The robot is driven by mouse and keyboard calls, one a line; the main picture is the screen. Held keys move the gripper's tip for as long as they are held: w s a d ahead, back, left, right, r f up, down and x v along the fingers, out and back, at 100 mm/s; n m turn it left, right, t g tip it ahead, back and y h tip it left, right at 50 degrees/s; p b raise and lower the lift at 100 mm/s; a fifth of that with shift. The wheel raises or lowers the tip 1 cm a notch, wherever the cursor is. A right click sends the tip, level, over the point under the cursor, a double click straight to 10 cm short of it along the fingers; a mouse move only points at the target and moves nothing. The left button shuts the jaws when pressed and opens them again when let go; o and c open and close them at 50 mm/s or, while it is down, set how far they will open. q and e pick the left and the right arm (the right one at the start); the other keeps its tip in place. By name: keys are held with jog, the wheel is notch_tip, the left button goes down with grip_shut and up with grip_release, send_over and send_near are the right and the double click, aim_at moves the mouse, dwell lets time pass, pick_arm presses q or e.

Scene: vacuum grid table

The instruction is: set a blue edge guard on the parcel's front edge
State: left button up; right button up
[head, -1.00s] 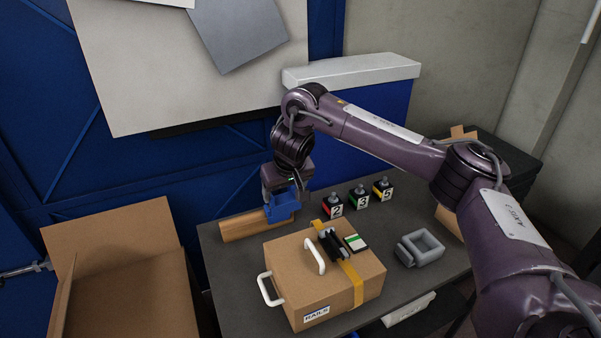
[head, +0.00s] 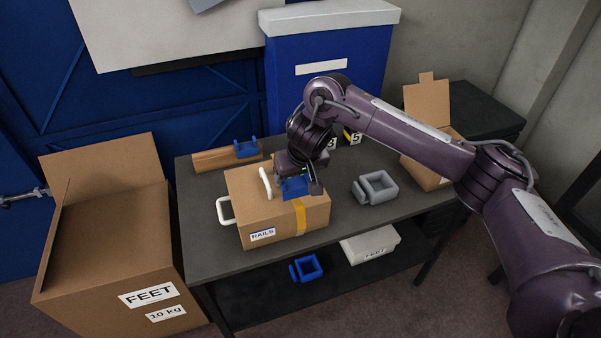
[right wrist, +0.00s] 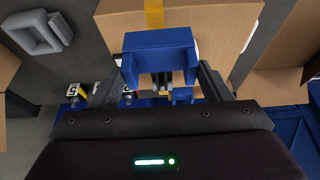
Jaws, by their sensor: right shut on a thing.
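The parcel (head: 285,222) is a brown carton with white handles, a yellow strap (head: 300,215) and a RAILS label, standing on the grey table. My right gripper (head: 304,180) is shut on a blue edge guard (head: 294,188), a U-shaped piece, over the parcel's top near the strap. In the right wrist view the held guard (right wrist: 160,52) sits between the fingers, with the parcel (right wrist: 205,18) beyond it. I cannot tell whether it touches the parcel. A second blue guard (head: 246,148) rests on a wooden beam (head: 213,159) behind the parcel. My left gripper is out of view.
A grey square ring-shaped part (head: 376,187) lies right of the parcel. Numbered blocks (head: 352,137) stand behind, partly hidden by my arm. A large open FEET carton (head: 110,260) stands left of the table. A blue piece (head: 306,268) and a white box (head: 370,245) are on the lower shelf.

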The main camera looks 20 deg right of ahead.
aim_at(299, 187)
jog(key=shift+s+d+r, duration=0.1)
jog(key=shift+s+d, duration=0.05)
jog(key=shift+d, duration=0.05)
jog(key=shift+r+p, duration=0.1)
jog(key=shift+p, duration=0.65)
jog(key=shift+f+b, duration=0.45)
jog(key=shift+f, duration=1.65)
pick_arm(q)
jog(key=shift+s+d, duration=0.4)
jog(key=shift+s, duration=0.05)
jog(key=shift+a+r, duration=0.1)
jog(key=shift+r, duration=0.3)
pick_arm(e)
jog(key=shift+f, duration=0.1)
pick_arm(q)
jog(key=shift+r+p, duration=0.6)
jog(key=shift+p, duration=0.1)
pick_arm(e)
jog(key=shift+f, duration=0.15)
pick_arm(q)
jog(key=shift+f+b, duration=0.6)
pick_arm(e)
jog(key=shift+f, duration=2)
